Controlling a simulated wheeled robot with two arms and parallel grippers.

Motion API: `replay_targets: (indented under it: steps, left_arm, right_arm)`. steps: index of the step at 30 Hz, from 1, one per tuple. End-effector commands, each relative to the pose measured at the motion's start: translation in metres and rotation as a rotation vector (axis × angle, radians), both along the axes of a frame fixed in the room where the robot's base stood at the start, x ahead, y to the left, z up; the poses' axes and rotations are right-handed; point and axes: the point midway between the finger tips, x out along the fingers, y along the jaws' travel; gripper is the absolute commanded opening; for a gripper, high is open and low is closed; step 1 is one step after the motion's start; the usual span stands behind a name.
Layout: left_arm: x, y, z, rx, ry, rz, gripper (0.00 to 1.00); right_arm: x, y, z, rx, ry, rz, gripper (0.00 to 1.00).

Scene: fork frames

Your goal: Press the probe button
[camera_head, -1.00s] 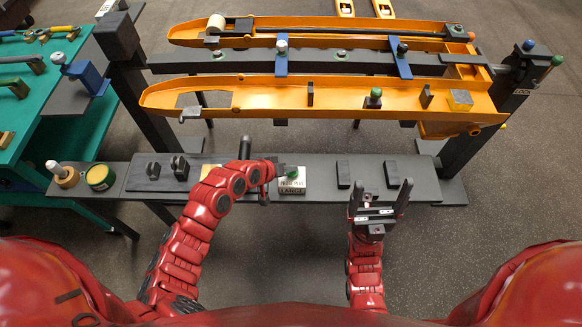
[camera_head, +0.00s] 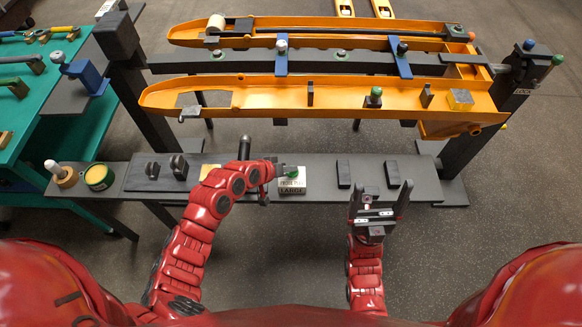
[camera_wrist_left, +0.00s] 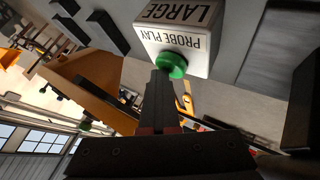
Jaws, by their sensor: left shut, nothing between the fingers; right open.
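The probe button is a green cap (camera_head: 290,171) on a white box (camera_head: 292,188) lettered "PROBE PLAY" and "LARGE", standing on the grey bench shelf. In the left wrist view the green cap (camera_wrist_left: 171,65) sits on the box face (camera_wrist_left: 192,42), right at the tips of my left gripper (camera_wrist_left: 160,75). In the head view my left gripper (camera_head: 275,170) is shut and empty beside the cap; its tips appear to touch it or nearly so. How far the cap is pressed I cannot tell. My right gripper (camera_head: 379,196) is open and empty, upright, to the right of the box.
Two dark blocks (camera_head: 343,174) stand right of the box. A yellow-topped tin (camera_head: 99,176) and a white-handled tool (camera_head: 59,172) sit at the shelf's left. Orange fork frames (camera_head: 270,95) lie behind the shelf. A green bench (camera_head: 62,150) is at left.

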Motion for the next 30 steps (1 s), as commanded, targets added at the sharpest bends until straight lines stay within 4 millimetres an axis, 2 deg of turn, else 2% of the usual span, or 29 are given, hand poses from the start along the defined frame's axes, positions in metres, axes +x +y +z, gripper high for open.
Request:
replay_targets:
  steps: [1, 8, 14, 24, 30]
  left_arm:
    - [-0.007, 0.010, -0.016, 0.024, 0.029, 0.007, 0.00]
    - [-0.007, 0.011, -0.015, 0.027, 0.032, 0.007, 0.00]
    - [-0.007, 0.012, 0.003, 0.028, 0.031, 0.008, 0.00]
    - [-0.002, 0.007, 0.050, 0.016, 0.011, 0.006, 0.00]
    - [-0.002, 0.005, 0.055, 0.015, 0.009, 0.003, 0.00]
  right_arm:
    - [0.000, 0.000, -0.003, 0.000, 0.000, 0.000, 0.94]
    - [0.000, 0.000, -0.001, 0.000, 0.000, 0.000, 0.94]
    - [0.000, 0.000, 0.014, 0.000, 0.000, 0.000, 0.94]
    - [0.000, 0.000, 0.041, 0.000, 0.000, 0.000, 0.94]
    - [0.000, 0.000, 0.042, 0.000, 0.000, 0.000, 0.94]
